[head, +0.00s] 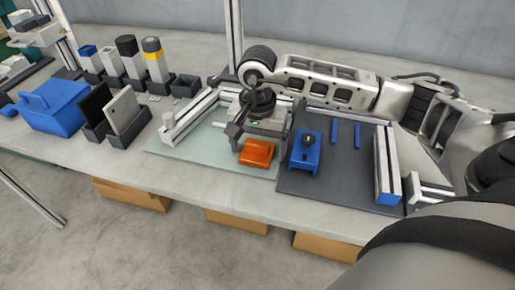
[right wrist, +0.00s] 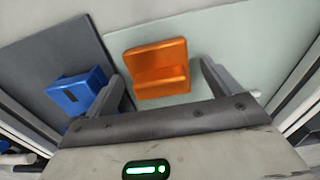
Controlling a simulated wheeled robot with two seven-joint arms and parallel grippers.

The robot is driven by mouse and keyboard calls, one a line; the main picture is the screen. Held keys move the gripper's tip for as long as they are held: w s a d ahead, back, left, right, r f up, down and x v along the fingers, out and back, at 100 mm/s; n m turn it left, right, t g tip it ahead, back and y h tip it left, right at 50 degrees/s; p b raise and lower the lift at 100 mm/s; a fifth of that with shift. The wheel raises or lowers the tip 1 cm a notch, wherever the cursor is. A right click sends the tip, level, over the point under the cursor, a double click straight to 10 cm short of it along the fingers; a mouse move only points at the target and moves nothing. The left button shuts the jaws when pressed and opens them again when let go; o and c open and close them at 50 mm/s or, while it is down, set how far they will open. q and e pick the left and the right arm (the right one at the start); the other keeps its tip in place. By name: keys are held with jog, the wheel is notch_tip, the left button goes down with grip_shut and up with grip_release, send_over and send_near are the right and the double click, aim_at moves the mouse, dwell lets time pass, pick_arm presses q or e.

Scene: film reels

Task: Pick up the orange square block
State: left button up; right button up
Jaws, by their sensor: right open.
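The orange block (head: 257,153) lies on the pale green mat (head: 190,148) near its front right corner. It also shows in the right wrist view (right wrist: 160,70), with a stepped top. My right gripper (head: 254,138) is open and just behind the block in the head view. In the right wrist view its two fingers (right wrist: 167,88) stand apart on either side of the block's near end. The gap between each finger and the block shows no contact. The left gripper is not in view.
A blue fixture (head: 304,158) with a dark knob stands on the dark mat (head: 330,185), right of the block. White rails (head: 190,117) border the mats. Dark holders, bottles and a blue box (head: 55,105) stand at the left. The table's front edge is close to the block.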

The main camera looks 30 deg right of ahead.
jog(key=c, duration=1.2)
jog(key=shift+c, duration=0.2)
jog(key=shift+r, duration=0.15)
